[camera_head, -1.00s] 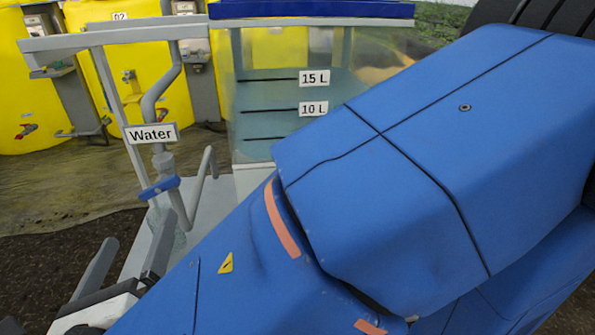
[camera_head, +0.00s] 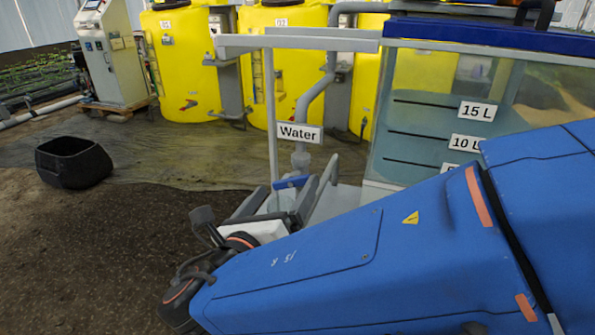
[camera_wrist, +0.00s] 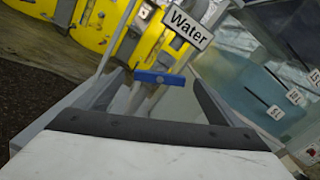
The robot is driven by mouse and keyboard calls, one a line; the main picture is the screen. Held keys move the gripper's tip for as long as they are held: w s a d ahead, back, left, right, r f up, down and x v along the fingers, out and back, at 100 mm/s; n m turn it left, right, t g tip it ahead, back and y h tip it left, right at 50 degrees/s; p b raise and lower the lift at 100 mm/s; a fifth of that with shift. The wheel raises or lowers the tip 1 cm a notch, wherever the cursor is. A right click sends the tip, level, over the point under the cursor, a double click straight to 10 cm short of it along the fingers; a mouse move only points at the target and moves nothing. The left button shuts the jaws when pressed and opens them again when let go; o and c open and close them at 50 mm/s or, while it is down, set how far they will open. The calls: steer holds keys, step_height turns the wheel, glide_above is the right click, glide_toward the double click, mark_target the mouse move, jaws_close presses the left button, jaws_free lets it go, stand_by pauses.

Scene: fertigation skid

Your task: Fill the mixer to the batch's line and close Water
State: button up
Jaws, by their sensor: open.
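The mixer (camera_head: 378,160) is a clear tank with a blue top rim, on the right. Its marks read 15 L (camera_head: 476,110) and 10 L (camera_head: 467,142); a lower label is partly hidden by my arm. Pale teal liquid stands in it, its upper edge near the 15 L mark; the exact level is unclear. The Water sign (camera_head: 299,133) hangs on a grey pipe. Below it is the blue valve handle (camera_head: 291,182), lying crosswise to the pipe. My gripper (camera_wrist: 158,82) is open, with the handle (camera_wrist: 172,79) showing between its fingers; contact is not visible.
Yellow tanks (camera_head: 187,75) stand behind the skid. A grey frame post (camera_head: 271,115) rises just left of the Water pipe. A black pot (camera_head: 74,162) sits on the floor at left, and a control cabinet (camera_head: 112,55) stands behind it. The floor between is clear.

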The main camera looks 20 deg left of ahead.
mark_target(297, 171)
steer(key=w, duration=0.8)
steer(key=shift+w+d, duration=0.2)
steer(key=shift+d, duration=0.1)
